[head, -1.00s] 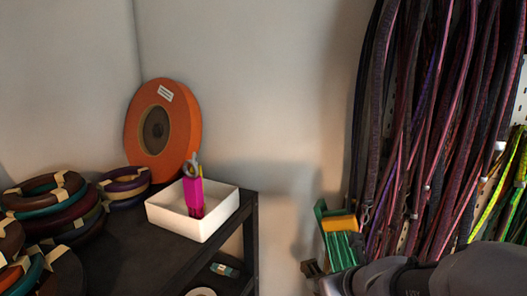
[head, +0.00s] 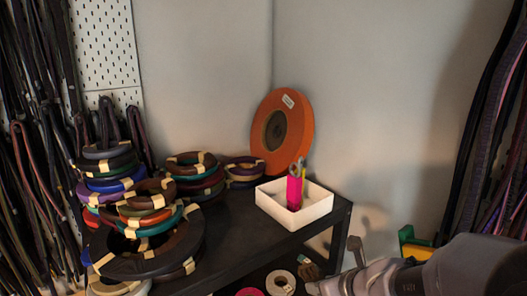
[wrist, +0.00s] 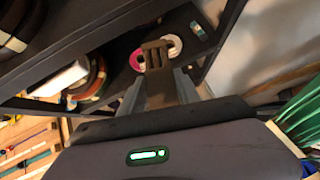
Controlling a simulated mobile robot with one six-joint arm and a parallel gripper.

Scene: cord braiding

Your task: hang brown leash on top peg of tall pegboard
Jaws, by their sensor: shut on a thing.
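My gripper (head: 314,286) is low at the bottom of the head view, in front of the dark shelf. In the wrist view my gripper (wrist: 158,72) is shut on a small brown, ridged bundle (wrist: 155,52), which looks like the brown leash. The bundle also shows in the head view (head: 308,271), at the end of my arm. A white pegboard (head: 108,45) stands at the far left with many dark leashes hanging around it. More dark leashes hang at the right edge. I cannot tell which board is the tall one, and its top peg is not visible.
A dark shelf unit (head: 245,232) holds stacked coils (head: 155,225), an orange disc (head: 296,110) and a white box (head: 318,207) with a pink tool. Rolls (head: 282,283) lie on its lower level. A green object (head: 410,237) is behind my arm. Bare wall fills the middle.

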